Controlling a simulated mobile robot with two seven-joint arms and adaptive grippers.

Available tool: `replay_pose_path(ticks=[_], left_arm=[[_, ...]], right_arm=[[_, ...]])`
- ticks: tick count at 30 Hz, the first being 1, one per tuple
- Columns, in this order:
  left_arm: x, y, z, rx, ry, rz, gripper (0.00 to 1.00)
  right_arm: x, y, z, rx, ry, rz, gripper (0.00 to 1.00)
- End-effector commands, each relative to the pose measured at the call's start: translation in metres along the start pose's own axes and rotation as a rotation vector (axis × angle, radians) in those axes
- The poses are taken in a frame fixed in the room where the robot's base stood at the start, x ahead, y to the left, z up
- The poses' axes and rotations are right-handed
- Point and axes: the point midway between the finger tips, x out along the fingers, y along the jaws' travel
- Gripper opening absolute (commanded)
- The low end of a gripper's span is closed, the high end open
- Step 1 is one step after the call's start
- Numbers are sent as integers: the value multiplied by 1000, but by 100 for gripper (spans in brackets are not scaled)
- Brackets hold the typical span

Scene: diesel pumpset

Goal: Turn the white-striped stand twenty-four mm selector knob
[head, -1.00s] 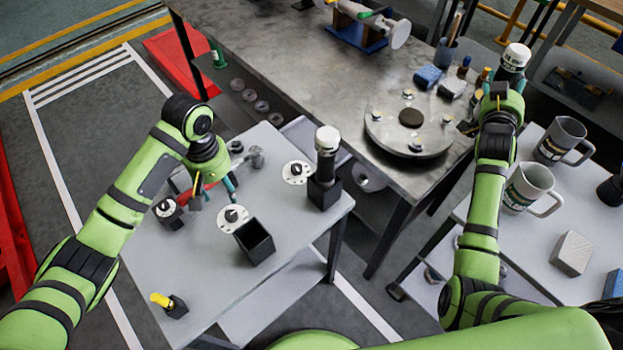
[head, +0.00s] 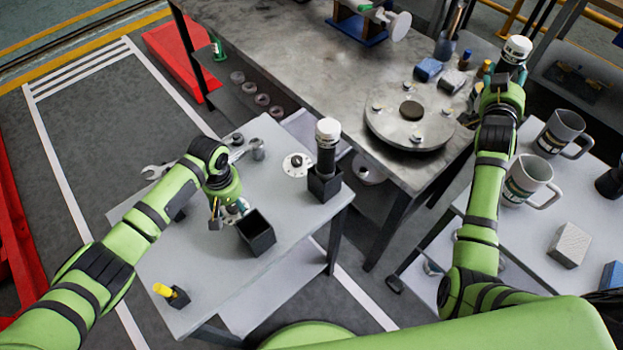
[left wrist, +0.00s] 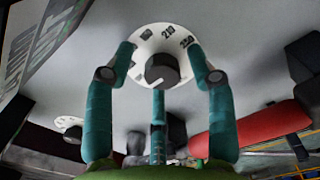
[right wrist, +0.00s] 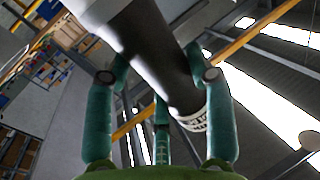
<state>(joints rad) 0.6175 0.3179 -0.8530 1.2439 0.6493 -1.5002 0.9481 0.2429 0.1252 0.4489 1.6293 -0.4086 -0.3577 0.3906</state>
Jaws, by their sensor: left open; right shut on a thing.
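A black selector knob (left wrist: 161,70) with a pale stripe sits on a round white dial (left wrist: 188,42) with printed numbers. In the left wrist view it lies between and beyond my open fingers; I see no clear contact. In the head view my left gripper (head: 228,214) is over this dial and mostly hides it. A second white dial with a dark knob (head: 296,162) is further back on the grey table. Knob size cannot be read. My right gripper (head: 509,75) is shut on a dark cylinder with a white top (head: 516,48); its dark body (right wrist: 155,55) fills the right wrist view.
A black open box (head: 256,238) stands close right of my left gripper. A black holder with a white-capped cylinder (head: 327,148), a wrench (head: 160,170) and a yellow-handled item (head: 165,291) are also on this table. Mugs (head: 526,180) stand on the right table.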

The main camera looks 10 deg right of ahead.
Motion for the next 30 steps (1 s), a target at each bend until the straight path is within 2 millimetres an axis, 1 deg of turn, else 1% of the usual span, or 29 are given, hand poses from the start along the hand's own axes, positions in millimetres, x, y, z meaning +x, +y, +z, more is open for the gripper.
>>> replay_pose_path(ticks=[1,6,7,8,9,10,11,22,26,30], left_arm=[[0,0,0,0,0,0,56],[0,0,0,1,0,0,56],[0,0,0,1,0,0,48],[0,0,0,1,0,0,36],[0,0,0,1,0,0,20],[0,0,0,1,0,0,8],[0,0,0,1,-1,-1,0],[1,0,2,29,-7,-2,0],[0,0,3,84,-9,-3,0],[0,0,4,177,-12,-3,0]], right_arm=[[0,0,-4,1,9,-1,0],[0,0,-4,1,9,-1,0],[0,0,-4,1,9,-1,0],[0,0,-4,1,9,-1,0],[0,0,-4,1,9,-1,0],[0,0,-4,1,9,-1,0],[0,0,-4,1,9,-1,0],[0,0,-7,1,9,-1,0],[0,0,-11,1,9,-1,0],[0,0,-18,1,9,-1,0]])
